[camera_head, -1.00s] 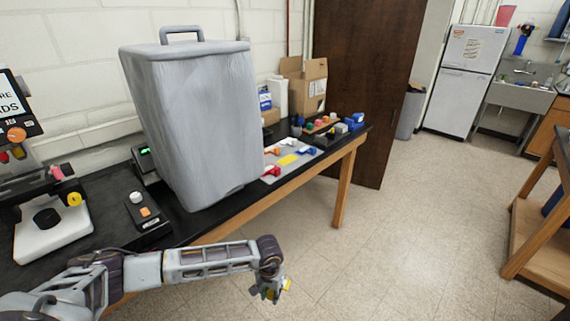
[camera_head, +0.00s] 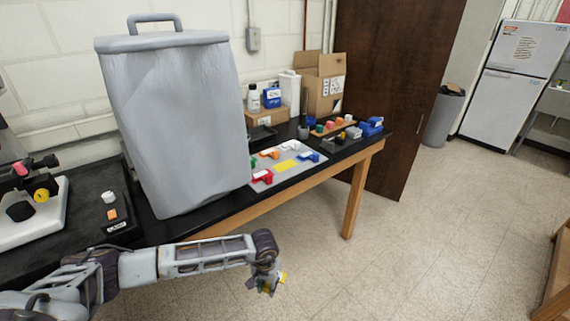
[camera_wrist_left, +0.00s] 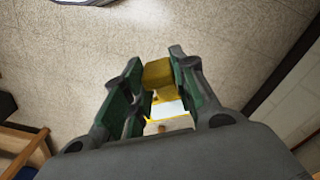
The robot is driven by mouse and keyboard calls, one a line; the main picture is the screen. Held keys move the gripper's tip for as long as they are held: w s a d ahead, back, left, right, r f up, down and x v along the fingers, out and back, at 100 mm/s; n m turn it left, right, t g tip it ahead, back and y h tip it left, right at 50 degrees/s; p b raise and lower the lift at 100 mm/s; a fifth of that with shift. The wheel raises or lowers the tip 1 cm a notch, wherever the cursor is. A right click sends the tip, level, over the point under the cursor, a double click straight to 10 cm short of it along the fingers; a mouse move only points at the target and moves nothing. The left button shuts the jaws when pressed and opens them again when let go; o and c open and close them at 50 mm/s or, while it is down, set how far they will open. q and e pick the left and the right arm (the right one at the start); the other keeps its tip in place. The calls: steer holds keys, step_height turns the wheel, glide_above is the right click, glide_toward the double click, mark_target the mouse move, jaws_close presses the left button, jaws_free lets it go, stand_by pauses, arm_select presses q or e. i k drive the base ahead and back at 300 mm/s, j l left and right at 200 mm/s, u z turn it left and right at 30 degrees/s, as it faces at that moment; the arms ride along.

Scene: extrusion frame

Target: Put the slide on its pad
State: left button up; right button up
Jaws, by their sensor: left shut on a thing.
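My left gripper (camera_head: 268,284) hangs over the floor in front of the black table, at the bottom of the head view. In the left wrist view its green-lined fingers (camera_wrist_left: 157,82) are closed on the slide, which shows a yellow block (camera_wrist_left: 158,72) and a flat pale plate (camera_wrist_left: 171,111). In the head view only a small yellow bit of the slide (camera_head: 283,277) shows. A flat yellow pad (camera_head: 286,165) lies on a grey mat (camera_head: 288,176) on the table, away from the gripper. My right gripper is out of view.
A large grey covered case (camera_head: 175,125) stands on the black table (camera_head: 222,207), left of the mat. Coloured pieces with handles, such as a red one (camera_head: 262,177), sit around the pad. A cardboard box (camera_head: 322,82) is behind. Floor (camera_head: 420,240) is clear to the right.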

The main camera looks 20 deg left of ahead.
mark_target(285, 165)
steer(key=i+l+u, duration=0.3)
steer(key=l, duration=0.3)
steer(key=i+l+u, duration=0.1)
steer(key=i+l, duration=0.2)
steer(key=i+l+u, duration=0.15)
steer(key=l, duration=0.25)
steer(key=i+l+u, duration=0.15)
steer(key=l, duration=0.2)
steer(key=i+l+u, duration=0.15)
steer(key=l, duration=0.25)
